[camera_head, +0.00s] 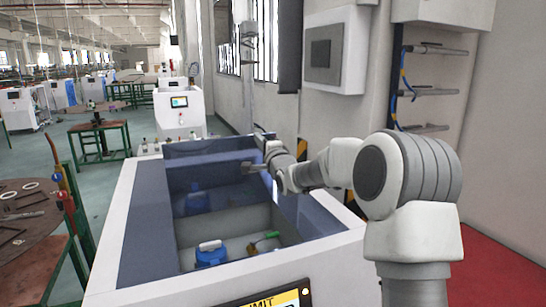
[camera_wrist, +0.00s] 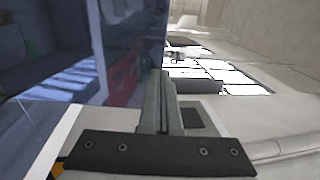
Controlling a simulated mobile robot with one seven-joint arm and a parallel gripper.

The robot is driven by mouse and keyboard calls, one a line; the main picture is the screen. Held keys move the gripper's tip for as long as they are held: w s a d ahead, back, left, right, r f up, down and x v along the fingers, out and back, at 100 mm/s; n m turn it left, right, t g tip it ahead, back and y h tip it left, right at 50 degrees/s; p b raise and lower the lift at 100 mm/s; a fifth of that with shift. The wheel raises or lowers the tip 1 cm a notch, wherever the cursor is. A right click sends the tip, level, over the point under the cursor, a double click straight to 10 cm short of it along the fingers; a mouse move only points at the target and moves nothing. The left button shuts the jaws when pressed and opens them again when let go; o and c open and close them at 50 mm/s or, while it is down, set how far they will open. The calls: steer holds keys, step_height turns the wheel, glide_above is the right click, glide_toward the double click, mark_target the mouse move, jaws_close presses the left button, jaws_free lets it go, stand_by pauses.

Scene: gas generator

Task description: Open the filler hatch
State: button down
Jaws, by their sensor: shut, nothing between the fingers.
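The gas generator is a white cabinet (camera_head: 122,225) with dark blue, partly see-through panels (camera_head: 150,225) around an open-looking recess. I cannot tell for certain which part is the filler hatch. A blue cap-like part with a white top (camera_head: 211,254) sits low in the recess. My gripper (camera_head: 250,167) is above the far right part of the recess, away from that cap. In the wrist view my gripper's fingers (camera_wrist: 160,85) are together and hold nothing. They overlap the edge of a blue see-through panel (camera_wrist: 133,50); I cannot tell whether they touch it.
A yellow-edged display (camera_head: 272,299) is on the cabinet's front. A wall with a grey box (camera_head: 325,55) and pipes (camera_head: 435,50) stands close on the right. A round brown table (camera_head: 28,215) stands at left.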

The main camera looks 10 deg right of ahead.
steer(key=w, duration=0.1)
steer(key=w+g+p, duration=0.1)
steer(key=w+r+p, duration=0.1)
steer(key=shift+w+a+r+g, duration=0.1)
steer(key=shift+w+a+g, duration=0.15)
steer(key=shift+a+g, duration=0.1)
steer(key=shift+p+x, duration=0.65)
steer(key=shift+x, duration=0.75)
